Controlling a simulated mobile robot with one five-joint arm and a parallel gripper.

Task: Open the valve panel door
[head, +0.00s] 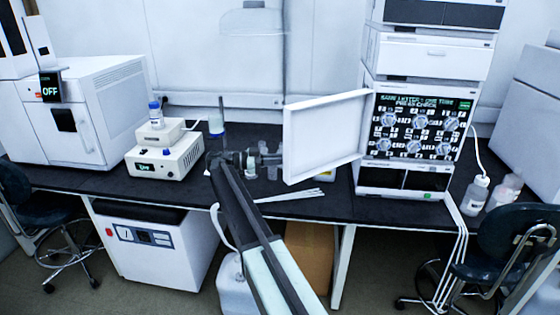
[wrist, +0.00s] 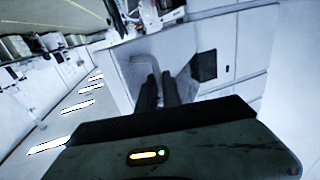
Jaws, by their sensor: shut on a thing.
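The valve panel door (head: 322,138) is a white framed panel. It stands swung out to the left of the stack, with its right edge by the cabinet. Behind its opening the valve panel (head: 417,128) shows, black with several round valves and green lettering. My gripper (head: 278,160) is at the door's free left edge, shut on the door; the door's frame partly hides the tips. In the wrist view the two dark fingers (wrist: 159,80) lie close together against a pale surface; the exact grip is unclear there.
White tubes (head: 290,195) lie on the dark bench below the door. A hotplate device (head: 165,160) with a small bottle stands left of my arm. Clear bottles (head: 475,195) stand right of the stack, and a chair (head: 515,240) is at front right.

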